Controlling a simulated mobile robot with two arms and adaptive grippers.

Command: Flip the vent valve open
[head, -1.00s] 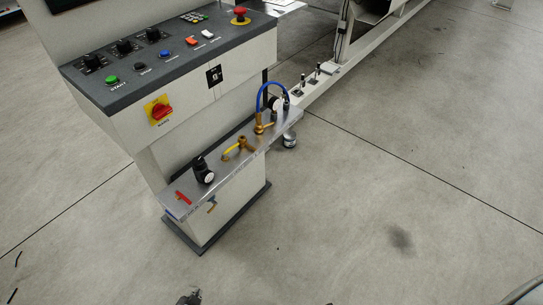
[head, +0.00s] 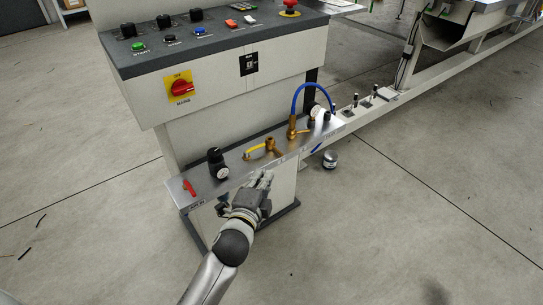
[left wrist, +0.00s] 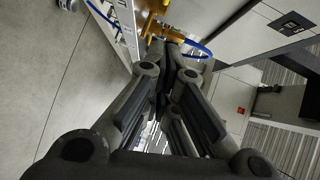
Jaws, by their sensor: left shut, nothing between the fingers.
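A metal shelf (head: 229,181) on the machine's front carries the valves. A brass valve with a yellow handle (head: 262,149) sits at its middle. A red lever (head: 189,187) is at the shelf's left end. A brass fitting (head: 293,128) with a blue hose stands farther right. I cannot read which one is labelled vent. My left gripper (head: 266,178) is shut and empty, in front of the shelf edge, just below the yellow-handled valve in the picture. In the left wrist view, my closed fingers (left wrist: 172,50) point towards brass parts (left wrist: 158,27). My right gripper is out of view.
A black regulator knob (head: 215,160) stands between the red lever and the yellow-handled valve. The overhanging control panel (head: 225,75) is above the shelf. A small silver canister (head: 330,159) is by the shelf's right end.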

